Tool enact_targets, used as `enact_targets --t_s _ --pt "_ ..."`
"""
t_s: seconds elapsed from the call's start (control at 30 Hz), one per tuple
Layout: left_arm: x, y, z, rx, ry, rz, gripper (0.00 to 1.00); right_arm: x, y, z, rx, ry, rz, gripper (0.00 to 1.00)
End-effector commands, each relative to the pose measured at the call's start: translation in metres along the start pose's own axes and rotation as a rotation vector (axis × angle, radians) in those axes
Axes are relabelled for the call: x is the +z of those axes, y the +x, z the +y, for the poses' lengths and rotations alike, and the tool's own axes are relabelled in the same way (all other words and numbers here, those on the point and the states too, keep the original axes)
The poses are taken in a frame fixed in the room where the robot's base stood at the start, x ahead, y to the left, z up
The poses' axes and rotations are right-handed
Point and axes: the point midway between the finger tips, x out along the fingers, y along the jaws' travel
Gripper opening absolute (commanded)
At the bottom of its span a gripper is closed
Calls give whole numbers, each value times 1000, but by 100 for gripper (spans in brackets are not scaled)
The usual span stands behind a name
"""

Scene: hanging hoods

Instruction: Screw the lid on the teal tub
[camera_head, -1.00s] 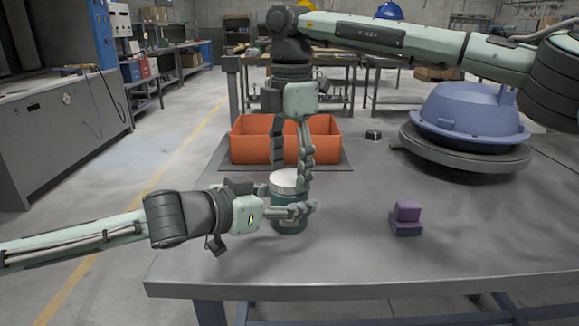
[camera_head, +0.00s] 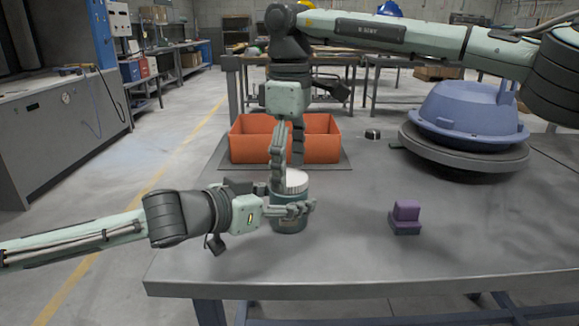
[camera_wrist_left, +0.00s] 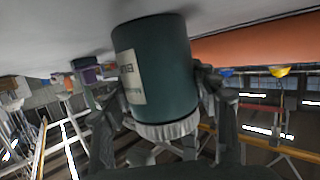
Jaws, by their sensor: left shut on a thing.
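The teal tub (camera_head: 289,222) stands upright on the grey table. A white ribbed lid (camera_head: 296,180) sits on its top, and I cannot tell how tight it is. My left gripper (camera_head: 291,209) is shut on the tub's side, coming in low from the left. In the left wrist view the tub (camera_wrist_left: 172,65) hangs upside down between the fingers, with a pale label and the lid (camera_wrist_left: 166,130) below. My right gripper (camera_head: 284,178) points down from above, one finger at the lid's left edge. Its other fingertip is hidden behind, so its grip is unclear.
An orange bin (camera_head: 252,150) stands on a dark mat behind the tub. A purple block piece (camera_head: 405,218) lies to the right. A blue hood (camera_head: 468,115) rests on a grey round base at the back right. A small dark puck (camera_head: 373,134) lies behind. The front table is clear.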

Motion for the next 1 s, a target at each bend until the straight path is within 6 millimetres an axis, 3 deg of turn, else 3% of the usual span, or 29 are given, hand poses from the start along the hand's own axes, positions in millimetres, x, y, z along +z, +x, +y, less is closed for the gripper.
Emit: enact_targets --t_s 0.33,0.7,1.0 --pt "1 0 0 0 -1 -2 0 0 -4 0 0 0 -1 80" --pt "1 0 0 0 -1 -2 0 0 -43 0 0 0 -2 80" --pt "1 0 0 0 0 -2 0 0 -44 0 -1 -9 -2 76"
